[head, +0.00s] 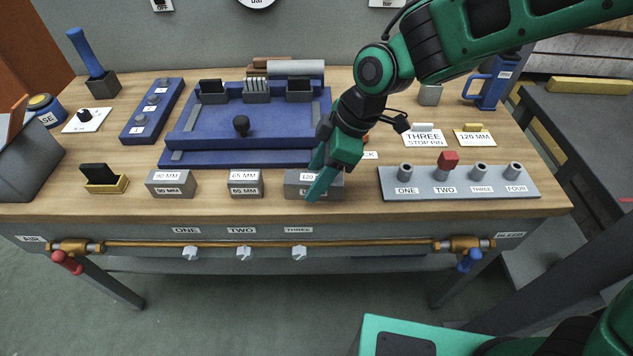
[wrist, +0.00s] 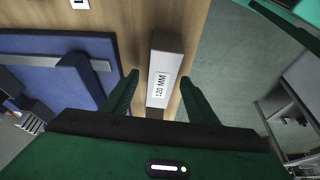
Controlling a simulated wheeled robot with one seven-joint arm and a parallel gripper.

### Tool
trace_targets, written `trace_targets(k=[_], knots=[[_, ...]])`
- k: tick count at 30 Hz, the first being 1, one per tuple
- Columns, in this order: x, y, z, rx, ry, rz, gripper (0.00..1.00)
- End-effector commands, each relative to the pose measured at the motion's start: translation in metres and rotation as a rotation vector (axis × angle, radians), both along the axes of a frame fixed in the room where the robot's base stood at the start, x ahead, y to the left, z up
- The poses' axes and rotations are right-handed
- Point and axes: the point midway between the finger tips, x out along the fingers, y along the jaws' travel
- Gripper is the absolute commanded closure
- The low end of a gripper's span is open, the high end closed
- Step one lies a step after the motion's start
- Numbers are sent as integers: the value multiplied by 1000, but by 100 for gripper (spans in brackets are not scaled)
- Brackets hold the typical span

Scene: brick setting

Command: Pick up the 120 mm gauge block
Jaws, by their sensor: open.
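The 120 mm gauge block (head: 297,178) is a grey block near the front edge of the wooden bench, and my gripper partly covers it in the head view. In the wrist view the block (wrist: 163,88) carries a white "120 MM" label and lies lengthwise between my two fingers. My gripper (head: 318,183) is green, points down and is open at the block. In the wrist view my gripper (wrist: 163,95) has one finger on each side, with a visible gap to the block on both sides.
The 65 mm block (head: 245,183) and the 90 mm block (head: 171,184) stand to the left. A grey rack (head: 463,185) with several posts, one red-topped, is to the right. A blue fixture (head: 212,138) lies behind. The bench's front edge (head: 345,212) is close.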

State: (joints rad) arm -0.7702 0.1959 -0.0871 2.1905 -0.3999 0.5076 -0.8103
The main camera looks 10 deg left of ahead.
Motion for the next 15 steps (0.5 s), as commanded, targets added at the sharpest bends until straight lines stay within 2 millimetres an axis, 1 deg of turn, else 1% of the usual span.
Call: trace_targets(k=[1, 4, 15], knots=[[0, 2, -6, -1, 1, 0, 47], [-1, 5, -12, -1, 0, 0, 47], [0, 6, -13, 1, -1, 0, 47]])
